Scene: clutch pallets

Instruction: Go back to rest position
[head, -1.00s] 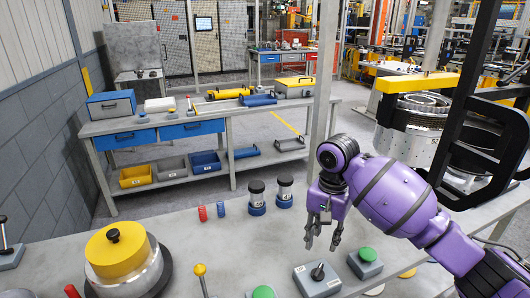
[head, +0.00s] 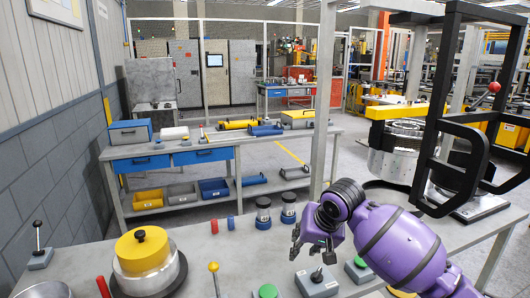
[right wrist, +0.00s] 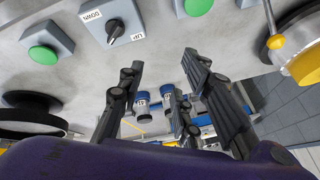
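My right arm is purple and comes in from the right in the head view. Its gripper (head: 313,252) hangs over the workbench (head: 200,262), just beyond a grey box with a black rotary switch (head: 317,280). In the right wrist view the gripper's dark fingers (right wrist: 160,95) are spread apart with nothing held between them. Two small dark-topped cylinders with blue bases (right wrist: 140,104) show behind the gap between the fingers. My left arm and left gripper are not in view.
A yellow-topped metal drum (head: 145,255), a yellow-knobbed lever (head: 214,268) and green-button boxes (head: 359,265) stand on the bench. A black frame (head: 425,140) rises at the right.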

